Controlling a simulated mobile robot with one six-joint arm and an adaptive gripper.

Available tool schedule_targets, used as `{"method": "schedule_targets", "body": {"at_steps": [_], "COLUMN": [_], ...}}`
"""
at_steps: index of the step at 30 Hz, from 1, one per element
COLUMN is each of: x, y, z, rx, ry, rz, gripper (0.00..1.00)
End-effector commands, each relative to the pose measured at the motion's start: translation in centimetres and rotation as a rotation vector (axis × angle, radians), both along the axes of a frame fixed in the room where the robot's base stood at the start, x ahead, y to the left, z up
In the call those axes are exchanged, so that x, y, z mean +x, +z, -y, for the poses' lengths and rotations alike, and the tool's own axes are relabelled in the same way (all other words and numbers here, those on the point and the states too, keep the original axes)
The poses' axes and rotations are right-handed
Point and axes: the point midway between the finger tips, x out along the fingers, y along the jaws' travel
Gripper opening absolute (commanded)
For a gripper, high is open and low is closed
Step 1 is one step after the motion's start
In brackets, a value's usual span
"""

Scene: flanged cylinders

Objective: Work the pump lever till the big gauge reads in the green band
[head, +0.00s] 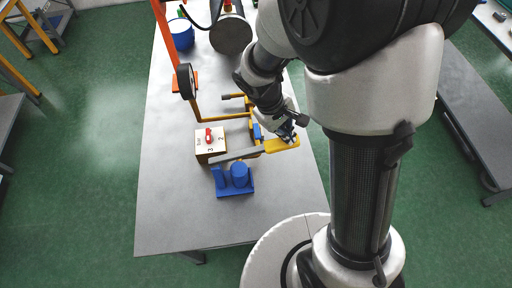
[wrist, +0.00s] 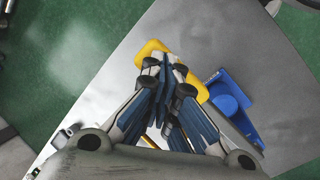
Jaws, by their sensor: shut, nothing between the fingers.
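The pump lever is a grey bar (head: 235,155) ending in a yellow handle (head: 284,145), low over the table's right side. My gripper (head: 288,138) is shut and empty, right at the yellow handle in the head view. In the wrist view the closed fingers (wrist: 166,68) lie over the handle (wrist: 152,47) and hide part of it; I cannot tell whether they touch it. The big gauge (head: 187,82) has a dark rim and stands by an orange post. It is seen nearly edge-on, so its needle and green band cannot be read.
A box with a red selector knob (head: 209,136) stands left of the lever, and a blue fixture (head: 236,180) in front. Yellow pipework (head: 212,117) runs behind. A blue cylinder (head: 181,34) and a grey flanged cylinder (head: 231,35) are at the back. The table's front (head: 190,220) is clear.

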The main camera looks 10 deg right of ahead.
Motion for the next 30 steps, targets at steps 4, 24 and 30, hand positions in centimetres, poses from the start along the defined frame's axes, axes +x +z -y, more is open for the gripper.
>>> {"method": "schedule_targets", "body": {"at_steps": [4, 24, 30], "x": [0.0, 0.0, 0.0], "y": [-0.3, -1.6, -4.5], "z": [0.1, 0.4, 1.2], "rx": [0.0, 0.0, 0.0], "ry": [0.0, -0.001, -0.002], "rz": [0.0, 0.0, -0.001], "gripper": [0.0, 0.0, 0.0]}}
